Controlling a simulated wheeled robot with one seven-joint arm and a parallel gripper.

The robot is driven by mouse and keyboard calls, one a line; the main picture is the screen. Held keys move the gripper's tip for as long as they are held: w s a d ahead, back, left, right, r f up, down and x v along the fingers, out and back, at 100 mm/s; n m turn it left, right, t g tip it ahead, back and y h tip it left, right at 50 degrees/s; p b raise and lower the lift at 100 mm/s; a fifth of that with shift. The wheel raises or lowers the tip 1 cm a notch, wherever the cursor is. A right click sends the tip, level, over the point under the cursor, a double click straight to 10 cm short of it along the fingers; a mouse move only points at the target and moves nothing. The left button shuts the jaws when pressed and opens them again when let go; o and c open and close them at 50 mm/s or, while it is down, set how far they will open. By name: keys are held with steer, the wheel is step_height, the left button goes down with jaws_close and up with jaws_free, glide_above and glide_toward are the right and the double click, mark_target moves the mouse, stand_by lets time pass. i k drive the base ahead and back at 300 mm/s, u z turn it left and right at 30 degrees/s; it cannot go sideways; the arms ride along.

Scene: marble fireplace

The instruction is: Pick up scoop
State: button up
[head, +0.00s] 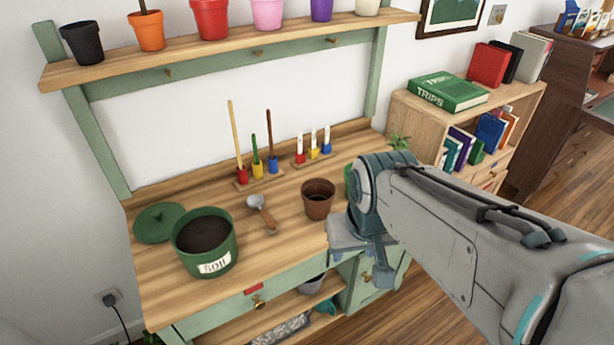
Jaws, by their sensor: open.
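The scoop (262,211) lies on the wooden bench top, with a grey metal head toward the back and a brown handle toward the front. It sits between the green soil pot (205,245) and a brown empty pot (318,199). My gripper (378,278) is at the right front of the bench, to the right of the scoop and apart from it. It is open and seems to hold nothing. My arm hides part of the bench's right end and a green object there.
A green lid (158,222) lies behind the soil pot. Coloured holders with upright sticks (256,165) and small labelled pegs (313,150) stand at the back. A shelf (230,50) with several pots hangs above. A bookshelf (440,112) stands at right. Bench space in front of the scoop is clear.

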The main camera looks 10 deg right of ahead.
mark_target(255, 201)
steer(key=u, duration=0.2)
steer(key=k, duration=0.3)
steer(key=z, duration=0.15)
steer(key=i, duration=0.95)
steer(key=u, duration=0.65)
